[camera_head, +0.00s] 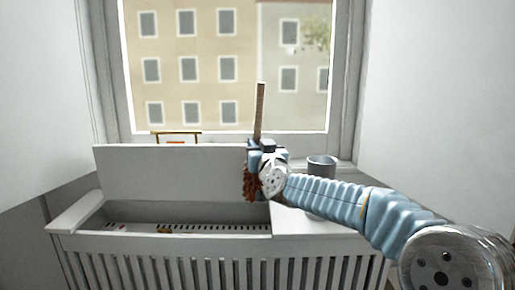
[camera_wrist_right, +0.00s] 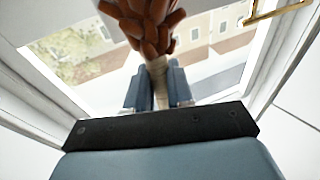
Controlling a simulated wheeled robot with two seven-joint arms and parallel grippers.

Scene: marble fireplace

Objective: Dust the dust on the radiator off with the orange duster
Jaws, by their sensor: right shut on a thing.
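The radiator (camera_head: 190,228) lies in a white slatted cover whose hinged lid (camera_head: 170,170) stands open against the window side. Small brownish specks (camera_head: 165,230), perhaps dust, show on the radiator's top. The duster's orange-brown head (camera_head: 250,184) hangs below the gripper, in front of the lid's right end and above the opening. In the right wrist view, the handle lies between the fingers (camera_wrist_right: 157,88) and the duster head (camera_wrist_right: 148,22) is at the top. My left gripper is not in view.
A grey pot (camera_head: 321,166) stands right of the gripper, close behind my right arm. A small gold-framed object (camera_head: 176,137) stands at the window sill behind the lid. White walls flank the window. The opening left of the duster is clear.

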